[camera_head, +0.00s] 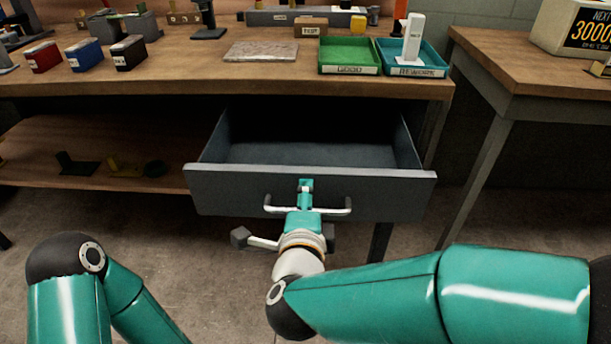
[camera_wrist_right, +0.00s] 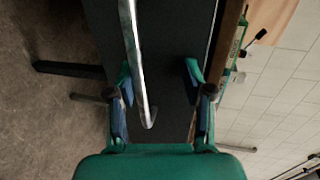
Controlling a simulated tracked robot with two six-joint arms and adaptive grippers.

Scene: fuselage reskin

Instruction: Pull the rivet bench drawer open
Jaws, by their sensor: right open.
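The grey rivet bench drawer (camera_head: 385,188) stands pulled out from under the bench top in the head view, its inside in view and looking empty. Its silver bar handle (camera_head: 339,211) is on the front face. My right gripper (camera_head: 306,190) is at the middle of the handle. In the right wrist view its two fingers (camera_wrist_right: 159,85) are open, with the handle bar (camera_wrist_right: 136,60) running between them, closer to the left-hand finger. I cannot tell whether that finger touches the bar. My left arm shows at the lower left, but its gripper is out of view.
The wooden bench top (camera_head: 180,70) carries a green tray (camera_head: 349,70), a teal tray (camera_head: 412,72) with a white bottle-like object, and small bins (camera_head: 128,54). A lower shelf (camera_head: 60,150) is at left. A second table (camera_head: 540,75) stands at right. Floor in front is clear.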

